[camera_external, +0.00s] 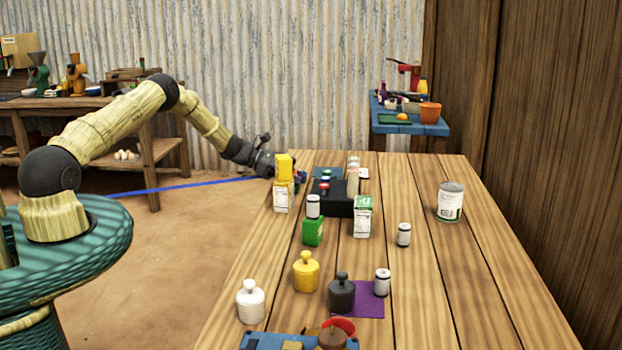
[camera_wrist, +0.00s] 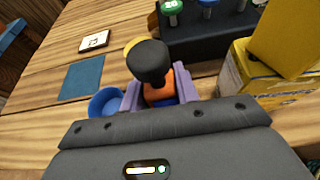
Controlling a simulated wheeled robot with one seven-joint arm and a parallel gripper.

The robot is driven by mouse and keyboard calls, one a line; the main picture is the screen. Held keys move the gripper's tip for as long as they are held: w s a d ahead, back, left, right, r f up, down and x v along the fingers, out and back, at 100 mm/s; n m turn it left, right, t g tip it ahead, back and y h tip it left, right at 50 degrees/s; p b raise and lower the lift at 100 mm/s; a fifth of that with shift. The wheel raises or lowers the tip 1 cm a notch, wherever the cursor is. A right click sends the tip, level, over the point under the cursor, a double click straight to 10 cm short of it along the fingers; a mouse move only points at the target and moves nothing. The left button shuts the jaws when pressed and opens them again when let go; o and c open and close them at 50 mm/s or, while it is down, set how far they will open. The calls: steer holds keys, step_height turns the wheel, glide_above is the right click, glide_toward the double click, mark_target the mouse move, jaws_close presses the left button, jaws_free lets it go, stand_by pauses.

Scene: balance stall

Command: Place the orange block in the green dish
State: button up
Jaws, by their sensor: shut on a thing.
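In the wrist view the orange block (camera_wrist: 157,93) is between the purple fingers of my gripper (camera_wrist: 160,98), which is shut on it. A dark rounded thing with a yellow edge (camera_wrist: 148,58) hides its upper part. A bit of blue shows just below the block; I cannot tell what it belongs to. In the external view my gripper (camera_external: 282,172) is at the far left edge of the table, partly hidden behind a yellow block on a carton. The orange block cannot be made out there. I cannot identify a green dish in either view.
A blue round dish (camera_wrist: 105,102) is just left of my fingers. A blue mat (camera_wrist: 82,78) lies beyond it. A yellow carton (camera_wrist: 262,72) stands close on the right, and a black box with coloured knobs (camera_wrist: 205,28) stands behind. Jars and cartons crowd the table's middle.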

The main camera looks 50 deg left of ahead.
steer(key=shift+f, duration=0.35)
steer(key=shift+f+b, duration=0.35)
steer(key=shift+f, duration=0.3)
steer(key=o, duration=1)
